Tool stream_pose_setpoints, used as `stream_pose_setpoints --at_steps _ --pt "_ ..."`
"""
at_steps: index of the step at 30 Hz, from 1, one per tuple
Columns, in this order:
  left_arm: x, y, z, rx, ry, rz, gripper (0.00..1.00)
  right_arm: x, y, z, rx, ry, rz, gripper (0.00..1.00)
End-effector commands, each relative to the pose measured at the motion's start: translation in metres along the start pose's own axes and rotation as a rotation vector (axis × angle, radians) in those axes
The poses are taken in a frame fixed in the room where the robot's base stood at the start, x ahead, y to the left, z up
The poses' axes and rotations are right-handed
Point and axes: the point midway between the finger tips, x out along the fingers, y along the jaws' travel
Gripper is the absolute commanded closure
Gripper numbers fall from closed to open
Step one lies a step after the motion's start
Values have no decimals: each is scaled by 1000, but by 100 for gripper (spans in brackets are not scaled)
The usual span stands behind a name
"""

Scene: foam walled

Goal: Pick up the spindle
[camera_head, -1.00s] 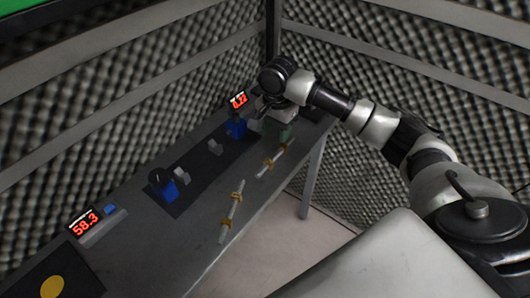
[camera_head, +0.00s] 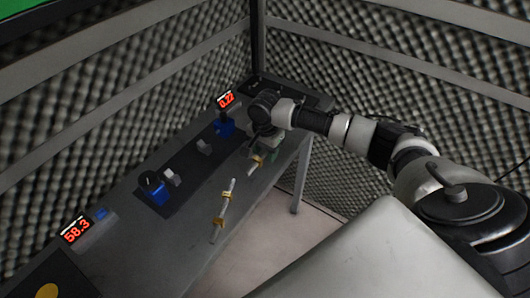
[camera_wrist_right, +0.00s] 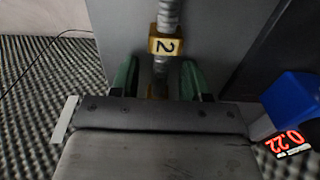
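A grey spindle with yellow tags (camera_head: 256,161) lies on the far part of the table, partly hidden under my right gripper (camera_head: 262,143). A second similar spindle (camera_head: 223,208) lies nearer on the table, clear of the gripper. In the right wrist view, a spindle (camera_wrist_right: 168,16) with a yellow tag marked 2 (camera_wrist_right: 166,44) runs down between the green fingers of my right gripper (camera_wrist_right: 160,78). The fingers stand apart, one on each side, with gaps visible beside the spindle. Its lower end is hidden by the gripper body. My left gripper is not in view.
The grey table (camera_head: 150,240) has a dark mat (camera_head: 185,175) with blue holders (camera_head: 153,188) and small grey blocks (camera_head: 204,146). Red displays read 58.3 (camera_head: 76,230) and 0.22 (camera_head: 226,99). Foam walls (camera_head: 410,70) stand close behind the table.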

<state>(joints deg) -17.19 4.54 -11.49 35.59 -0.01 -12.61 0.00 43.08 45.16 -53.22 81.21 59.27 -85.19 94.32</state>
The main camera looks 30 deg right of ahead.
Motion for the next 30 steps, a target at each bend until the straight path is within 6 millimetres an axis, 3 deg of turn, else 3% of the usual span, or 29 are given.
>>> stream_pose_setpoints --at_steps 1,9,22,26,30 --pt "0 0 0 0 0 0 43 0 0 0 0 0 0 60" --pt "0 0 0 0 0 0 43 0 0 0 0 0 -1 100" --pt "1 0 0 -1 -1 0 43 -5 -1 0 0 0 -4 100" --pt "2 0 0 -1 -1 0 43 -17 -1 0 -1 0 -5 100" --pt "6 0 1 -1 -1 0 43 -41 -1 0 0 -1 -7 100"
